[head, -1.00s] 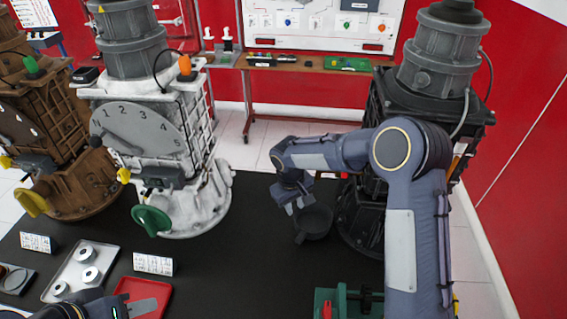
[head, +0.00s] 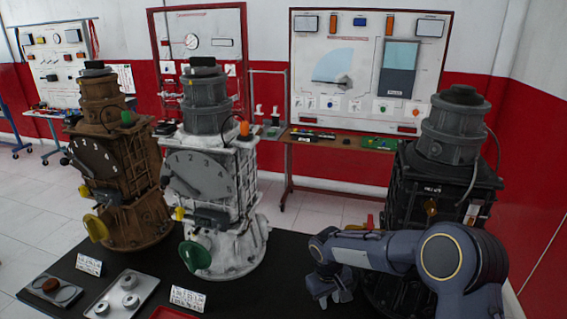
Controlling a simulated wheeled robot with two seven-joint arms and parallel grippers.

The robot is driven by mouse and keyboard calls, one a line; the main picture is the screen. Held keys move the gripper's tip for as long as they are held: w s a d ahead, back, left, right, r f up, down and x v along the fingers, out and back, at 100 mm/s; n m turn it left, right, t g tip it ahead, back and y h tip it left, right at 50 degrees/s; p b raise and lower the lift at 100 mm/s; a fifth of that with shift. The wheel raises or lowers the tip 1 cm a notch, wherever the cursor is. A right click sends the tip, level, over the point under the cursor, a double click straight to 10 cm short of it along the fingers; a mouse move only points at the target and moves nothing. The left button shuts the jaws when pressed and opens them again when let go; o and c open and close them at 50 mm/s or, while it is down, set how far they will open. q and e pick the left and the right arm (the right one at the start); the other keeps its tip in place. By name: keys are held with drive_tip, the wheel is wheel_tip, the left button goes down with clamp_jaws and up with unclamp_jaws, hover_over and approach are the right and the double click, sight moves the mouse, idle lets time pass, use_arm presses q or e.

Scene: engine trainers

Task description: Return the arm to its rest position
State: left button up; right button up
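My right arm (head: 395,252) comes in from the lower right, bent at the elbow, in front of the black engine trainer (head: 440,185). My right gripper (head: 335,299) hangs low over the black table (head: 250,300), pointing down, to the left of that trainer. I see nothing clearly held in it, and the gap between its fingers is too small and dark to judge. My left gripper is out of view.
A white engine trainer (head: 215,215) with a numbered dial and green lever stands left of centre. A brown trainer (head: 120,180) stands farther left. A tray of metal parts (head: 122,297) lies front left. A bench (head: 345,146) stands behind.

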drive_tip(key=s+d+r+m+t+y, duration=0.1)
drive_tip(key=s+d+r+m, duration=0.1)
drive_tip(key=s+d+r, duration=0.45)
drive_tip(key=s+d+r+m+t+y, duration=0.1)
drive_tip(key=s+d+r+y, duration=0.15)
drive_tip(key=s+r, duration=0.7)
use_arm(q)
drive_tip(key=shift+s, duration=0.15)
use_arm(e)
drive_tip(key=s+r+m+t+y, duration=0.1)
drive_tip(key=s+m+t, duration=0.2)
drive_tip(key=s, duration=1.2)
drive_tip(key=shift+s+a, duration=0.35)
drive_tip(key=shift+a, duration=0.05)
drive_tip(key=shift+r+y, duration=0.1)
drive_tip(key=shift+y, duration=0.15)
